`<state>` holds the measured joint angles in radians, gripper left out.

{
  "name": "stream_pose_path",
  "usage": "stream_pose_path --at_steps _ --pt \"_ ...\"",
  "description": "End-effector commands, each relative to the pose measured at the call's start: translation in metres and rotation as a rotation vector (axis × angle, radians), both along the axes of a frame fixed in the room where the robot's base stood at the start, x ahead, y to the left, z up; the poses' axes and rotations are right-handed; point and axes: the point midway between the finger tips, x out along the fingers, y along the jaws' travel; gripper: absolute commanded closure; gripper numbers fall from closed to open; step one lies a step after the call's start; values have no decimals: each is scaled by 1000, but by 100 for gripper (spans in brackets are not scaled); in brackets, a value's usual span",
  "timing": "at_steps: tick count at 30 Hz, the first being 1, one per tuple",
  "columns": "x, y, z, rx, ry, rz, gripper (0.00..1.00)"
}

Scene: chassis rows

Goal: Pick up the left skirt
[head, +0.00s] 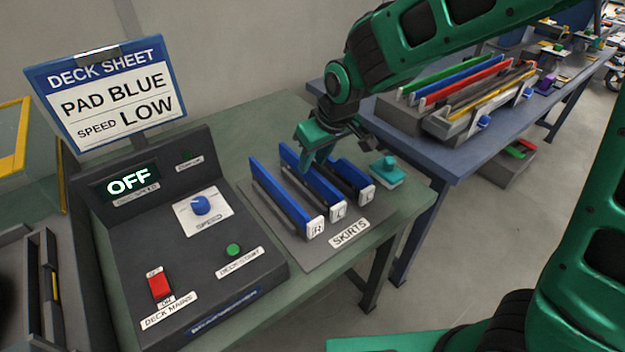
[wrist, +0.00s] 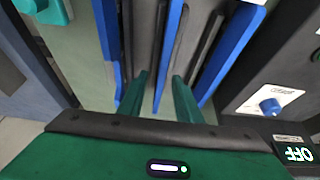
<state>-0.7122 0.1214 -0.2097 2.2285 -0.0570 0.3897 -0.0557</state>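Three blue skirts stand on edge in a dark slotted rack (head: 294,248) marked SKIRTS. The near-left skirt (head: 279,195) has a white end tag that seems to read R. The middle skirt (head: 326,187) and the far-right skirt (head: 351,176) also have white tags, whose small letters I cannot read surely. My gripper (head: 312,165) is above the middle skirt, pointing down. In the wrist view my gripper (wrist: 160,82) is open, with the middle skirt (wrist: 171,50) showing between its green fingers. I see no finger contact; the fingertips' height against the skirt is unclear.
A teal-handled object (head: 386,172) stands right of the rack. A blue table (head: 450,155) behind carries a rack of coloured bars (head: 470,85).

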Motion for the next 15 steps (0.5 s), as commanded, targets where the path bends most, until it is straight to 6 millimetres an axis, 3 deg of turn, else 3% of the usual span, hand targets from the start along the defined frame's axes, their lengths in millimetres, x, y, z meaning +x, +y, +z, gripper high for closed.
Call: stream_pose_path --at_steps 7,15 --pt "7 6 -32 -3 3 1 69" --pt "10 9 -39 -1 1 1 69"
